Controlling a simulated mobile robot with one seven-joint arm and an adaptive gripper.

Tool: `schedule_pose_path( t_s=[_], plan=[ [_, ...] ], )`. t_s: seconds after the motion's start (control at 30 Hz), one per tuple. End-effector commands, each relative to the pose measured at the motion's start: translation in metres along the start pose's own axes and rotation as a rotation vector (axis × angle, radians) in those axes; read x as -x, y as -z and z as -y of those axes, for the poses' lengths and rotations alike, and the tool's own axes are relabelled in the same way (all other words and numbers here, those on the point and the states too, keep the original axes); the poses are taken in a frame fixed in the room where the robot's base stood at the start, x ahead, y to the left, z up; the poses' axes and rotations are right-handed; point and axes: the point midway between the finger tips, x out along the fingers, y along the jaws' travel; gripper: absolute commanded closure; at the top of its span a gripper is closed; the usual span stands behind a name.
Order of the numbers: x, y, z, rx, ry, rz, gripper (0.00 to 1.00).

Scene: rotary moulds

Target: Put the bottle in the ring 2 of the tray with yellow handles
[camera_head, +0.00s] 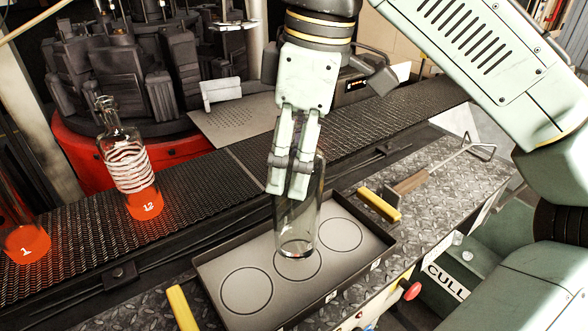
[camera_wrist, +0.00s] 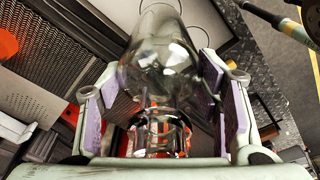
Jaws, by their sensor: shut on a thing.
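A clear glass bottle (camera_head: 301,228) is held upright in my gripper (camera_head: 288,190). In the wrist view the pads of my gripper (camera_wrist: 165,118) are on both sides of the bottle (camera_wrist: 160,65). The dark tray (camera_head: 210,284) has a yellow handle at its front left (camera_head: 182,308) and another at its back right (camera_head: 378,204). It has three rings in a row: left (camera_head: 247,290), middle (camera_head: 298,265) and right (camera_head: 340,235). The bottle's base appears over the middle ring, covering its back part; whether it touches the tray I cannot tell. The small rim labels are unreadable.
A dark mesh conveyor (camera_head: 215,172) runs behind the tray. On it stand a striped bottle (camera_head: 130,165) on orange base 12 and another orange base marked 1 (camera_head: 25,243). A long-handled tool (camera_head: 412,182) lies on the metal plate right of the tray.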

Motion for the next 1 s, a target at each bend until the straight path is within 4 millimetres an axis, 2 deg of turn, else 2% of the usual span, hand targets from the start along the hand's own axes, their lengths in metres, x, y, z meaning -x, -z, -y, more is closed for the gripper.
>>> schedule_pose_path(
  t_s=[0.27,0.7,0.73,1.0],
  plan=[
    [-0.031,-0.005,0.000,0.000,0.001,0.000,1.00],
    [-0.038,-0.005,0.000,0.001,0.000,-0.002,1.00],
    [-0.038,-0.005,0.000,0.000,0.000,0.000,0.40],
    [-0.038,-0.005,0.000,0.000,0.000,0.000,0.22]
  ],
)
